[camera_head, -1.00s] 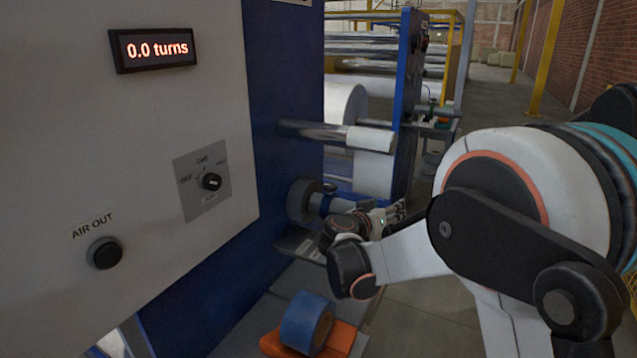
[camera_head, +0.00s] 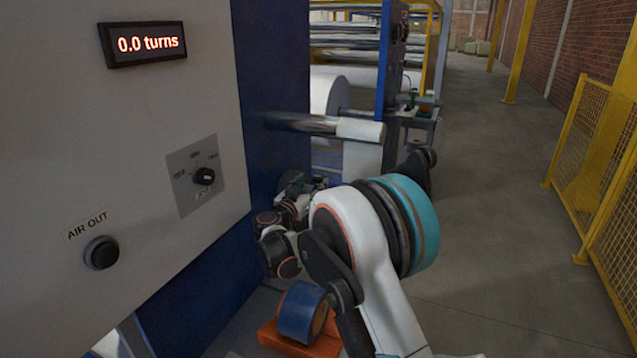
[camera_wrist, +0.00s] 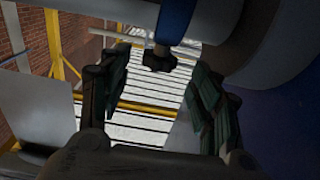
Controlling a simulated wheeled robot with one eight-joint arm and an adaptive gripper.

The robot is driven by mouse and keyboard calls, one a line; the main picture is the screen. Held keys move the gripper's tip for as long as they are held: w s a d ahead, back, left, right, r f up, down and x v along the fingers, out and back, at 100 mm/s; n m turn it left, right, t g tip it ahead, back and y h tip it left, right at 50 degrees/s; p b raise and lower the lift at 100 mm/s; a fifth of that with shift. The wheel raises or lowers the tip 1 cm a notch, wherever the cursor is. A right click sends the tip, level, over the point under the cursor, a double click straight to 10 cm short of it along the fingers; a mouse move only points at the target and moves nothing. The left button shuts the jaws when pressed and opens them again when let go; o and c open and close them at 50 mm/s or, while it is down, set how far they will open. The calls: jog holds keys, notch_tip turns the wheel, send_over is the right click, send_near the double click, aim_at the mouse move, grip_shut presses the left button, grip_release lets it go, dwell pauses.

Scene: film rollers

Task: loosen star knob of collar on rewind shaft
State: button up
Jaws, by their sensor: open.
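The dark star knob (camera_wrist: 159,60) shows in the wrist view, on a short stem below the blue collar (camera_wrist: 174,20). The collar sits around the grey rewind shaft (camera_wrist: 220,25), which crosses the top of that view. My gripper (camera_wrist: 160,92) is open and empty, one finger low on each side of the knob in the picture. The knob appears between and beyond the fingertips, and I see no contact. In the head view my arm hides the collar and knob.
The grey panel carries a display (camera_head: 144,43) reading 0.0 turns, a selector knob (camera_head: 204,176) and an AIR OUT button (camera_head: 101,252). A blue roll (camera_head: 302,311) rests on an orange support (camera_head: 283,343). A yellow mesh fence (camera_head: 600,170) stands right, beyond open floor.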

aim_at(316, 181)
jog(key=b+x, duration=0.1)
jog(key=x, duration=0.5)
jog(key=c, duration=1.1)
